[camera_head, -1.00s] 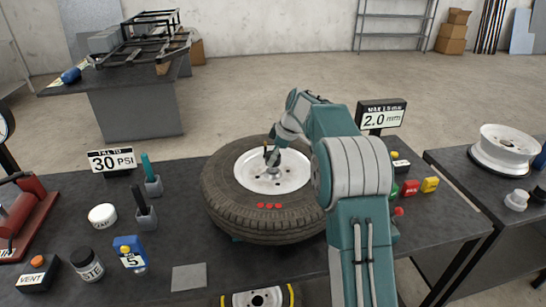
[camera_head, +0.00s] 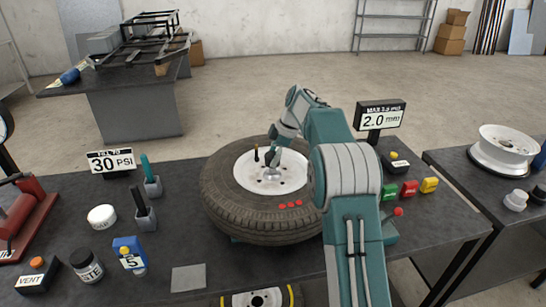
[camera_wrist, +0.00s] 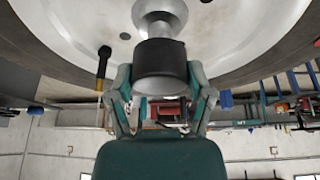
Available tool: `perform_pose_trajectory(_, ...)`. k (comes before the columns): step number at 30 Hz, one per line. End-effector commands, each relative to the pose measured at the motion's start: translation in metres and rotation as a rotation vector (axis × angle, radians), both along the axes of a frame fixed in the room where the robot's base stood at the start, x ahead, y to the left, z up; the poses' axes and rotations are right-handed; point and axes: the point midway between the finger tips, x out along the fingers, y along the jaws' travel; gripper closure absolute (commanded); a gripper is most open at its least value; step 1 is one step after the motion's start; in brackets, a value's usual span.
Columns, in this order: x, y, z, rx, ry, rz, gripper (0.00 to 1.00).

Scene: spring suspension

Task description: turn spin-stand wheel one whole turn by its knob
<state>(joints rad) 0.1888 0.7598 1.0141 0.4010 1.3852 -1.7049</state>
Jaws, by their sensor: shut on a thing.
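My gripper (camera_head: 271,160) is low over the rim. In the wrist view my gripper (camera_wrist: 160,80) is shut on the knob (camera_wrist: 160,58), a dark round grip on a pale metal stem, with a finger on each side. In the head view my gripper mostly hides the knob. A thin black valve stem (camera_wrist: 103,66) with a brass end stands apart from the fingers.
A sign reading 2.0 mm (camera_head: 381,117) stands behind my arm. A 30 PSI sign (camera_head: 111,161), two tool holders (camera_head: 145,217) and jars (camera_head: 88,265) are on the left. A grey plate (camera_head: 188,278) lies in front.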

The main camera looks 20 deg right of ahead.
Motion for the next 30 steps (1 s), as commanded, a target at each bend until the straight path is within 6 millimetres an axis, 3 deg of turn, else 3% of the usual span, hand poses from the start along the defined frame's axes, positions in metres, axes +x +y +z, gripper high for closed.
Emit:
perform_pose_trajectory(4, -0.001, -0.001, -0.006, -0.002, 0.01, 0.0, 0.94)
perform_pose_trajectory(5, -0.001, 0.0, -0.006, -0.002, 0.01, 0.0, 0.2)
perform_pose_trajectory(6, -0.001, 0.0, -0.006, -0.002, 0.009, -0.001, 0.02)
perform_pose_trajectory(21, -0.001, -0.002, 0.002, -0.001, 0.001, -0.002, 0.0)
perform_pose_trajectory(30, -0.003, -0.022, 0.051, -0.001, -0.002, -0.003, 0.0)
